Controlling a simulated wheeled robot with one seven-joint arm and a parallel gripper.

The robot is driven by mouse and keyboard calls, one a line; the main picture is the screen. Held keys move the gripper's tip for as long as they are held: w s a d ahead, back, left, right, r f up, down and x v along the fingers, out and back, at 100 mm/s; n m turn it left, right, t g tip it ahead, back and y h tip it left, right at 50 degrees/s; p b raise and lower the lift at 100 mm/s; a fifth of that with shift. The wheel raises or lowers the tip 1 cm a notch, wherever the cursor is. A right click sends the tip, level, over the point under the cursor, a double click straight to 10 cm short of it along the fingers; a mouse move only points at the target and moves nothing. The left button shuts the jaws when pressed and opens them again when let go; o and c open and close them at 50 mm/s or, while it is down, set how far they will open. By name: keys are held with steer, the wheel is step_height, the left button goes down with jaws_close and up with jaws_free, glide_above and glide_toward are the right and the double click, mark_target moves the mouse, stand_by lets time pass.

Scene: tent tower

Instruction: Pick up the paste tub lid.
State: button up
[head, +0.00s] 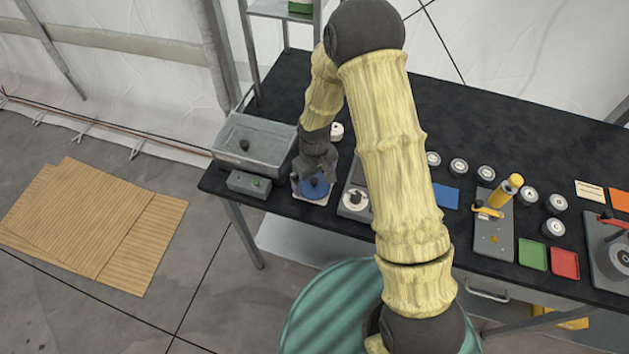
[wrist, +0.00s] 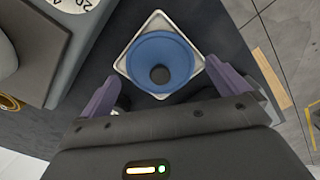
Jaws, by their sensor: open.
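The paste tub lid appears to be the blue round piece with a black knob (wrist: 160,52) in the wrist view. It sits on a pale square tray (wrist: 128,66). In the head view the blue lid (head: 303,187) is near the left front edge of the black table, partly hidden by my gripper (head: 317,172). My gripper (wrist: 163,76) is open, its two purple-grey fingers on either side of the lid's near part in the wrist view. Nothing is held. I cannot tell the exact height of the fingertips above the lid.
A grey bin (head: 226,151) with a dark knob inside and a small grey box (head: 249,185) stand left of the lid. A grey device with a dial (head: 354,201) is close on its right. Several white-topped jars stand farther right.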

steer(key=shift+f, duration=0.9)
steer(key=c, duration=0.8)
